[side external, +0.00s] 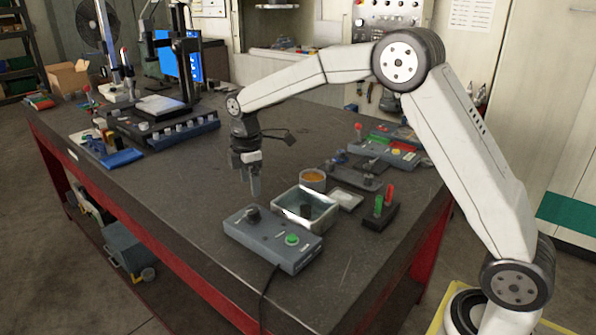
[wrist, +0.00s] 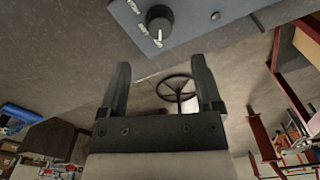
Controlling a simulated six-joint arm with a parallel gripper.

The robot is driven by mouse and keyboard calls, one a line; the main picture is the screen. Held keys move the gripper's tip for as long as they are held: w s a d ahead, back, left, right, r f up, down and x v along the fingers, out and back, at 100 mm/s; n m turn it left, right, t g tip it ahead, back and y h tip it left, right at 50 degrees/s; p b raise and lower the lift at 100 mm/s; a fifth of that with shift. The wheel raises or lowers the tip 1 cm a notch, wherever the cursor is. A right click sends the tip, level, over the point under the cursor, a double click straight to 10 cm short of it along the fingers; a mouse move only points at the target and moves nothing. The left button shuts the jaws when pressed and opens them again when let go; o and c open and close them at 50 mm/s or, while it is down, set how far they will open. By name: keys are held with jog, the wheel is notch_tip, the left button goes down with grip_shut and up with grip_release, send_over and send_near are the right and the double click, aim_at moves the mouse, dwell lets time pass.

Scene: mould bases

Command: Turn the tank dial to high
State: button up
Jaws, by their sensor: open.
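The tank dial is a black knob (side external: 253,215) on the left part of a grey-blue control box (side external: 270,242), beside a green button (side external: 292,239). In the wrist view the knob (wrist: 158,22) shows at the top of the picture, with a pale pointer mark towards the bottom of the picture. White lettering lies around it, too small to read surely. My gripper (side external: 255,192) points down, open and empty, above and behind the box, apart from the dial. In the wrist view its two fingers (wrist: 163,72) are spread, with the knob beyond their tips.
A metal-rimmed tank (side external: 318,221) with a dark object inside stands directly behind the box. An orange-filled cup (side external: 313,177), a pale tray (side external: 346,199) and a holder with red and green handles (side external: 383,210) are close by. The bench left of the box is clear.

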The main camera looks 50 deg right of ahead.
aim_at(253, 210)
jog(key=shift+f, duration=3.85)
grip_shut()
